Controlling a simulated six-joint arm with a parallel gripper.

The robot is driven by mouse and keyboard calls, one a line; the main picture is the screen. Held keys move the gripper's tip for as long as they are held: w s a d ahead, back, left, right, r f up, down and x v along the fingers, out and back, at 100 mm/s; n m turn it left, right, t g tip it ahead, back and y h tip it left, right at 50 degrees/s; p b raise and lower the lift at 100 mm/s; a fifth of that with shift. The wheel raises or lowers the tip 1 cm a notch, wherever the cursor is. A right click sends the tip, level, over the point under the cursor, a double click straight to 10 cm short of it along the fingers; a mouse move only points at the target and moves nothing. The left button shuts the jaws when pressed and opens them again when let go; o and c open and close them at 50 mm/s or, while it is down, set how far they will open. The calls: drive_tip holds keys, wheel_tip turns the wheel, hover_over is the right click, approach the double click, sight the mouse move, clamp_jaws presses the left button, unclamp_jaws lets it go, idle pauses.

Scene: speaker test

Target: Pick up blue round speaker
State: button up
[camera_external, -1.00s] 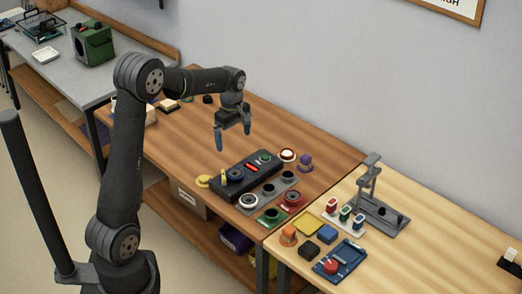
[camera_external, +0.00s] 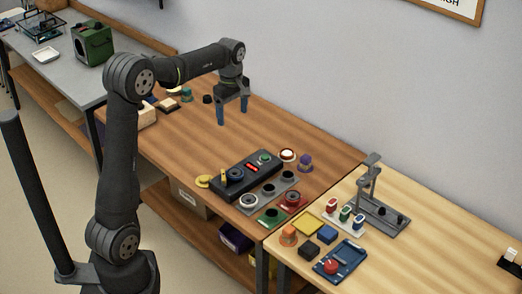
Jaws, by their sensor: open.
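My gripper (camera_external: 233,114) is open and empty, pointing down above the brown table, behind the black test box. A round bluish-dark piece (camera_external: 235,174) sits in the left part of the black test box (camera_external: 257,168), beside a small yellow part. It may be the blue round speaker, but it is too small to tell. The gripper is apart from it, above and farther back.
A grey tray (camera_external: 259,199) with round dark pieces lies in front of the box. Green (camera_external: 272,215) and red (camera_external: 292,198) round-topped pieces are close by. A grey stand (camera_external: 375,205) rises on the light table (camera_external: 440,240). The brown table's middle (camera_external: 185,145) is clear.

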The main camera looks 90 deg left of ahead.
drive_tip(key=m, duration=2.1)
hover_over(235, 172)
drive_tip(key=f, duration=1.8)
drive_tip(key=shift+s+f, duration=0.2)
drive_tip(key=shift+s, duration=0.05)
drive_tip(key=shift+w+f, duration=0.2)
drive_tip(key=shift+f, duration=2.45)
drive_tip(key=c, duration=1.1)
drive_tip(key=shift+r, duration=0.1)
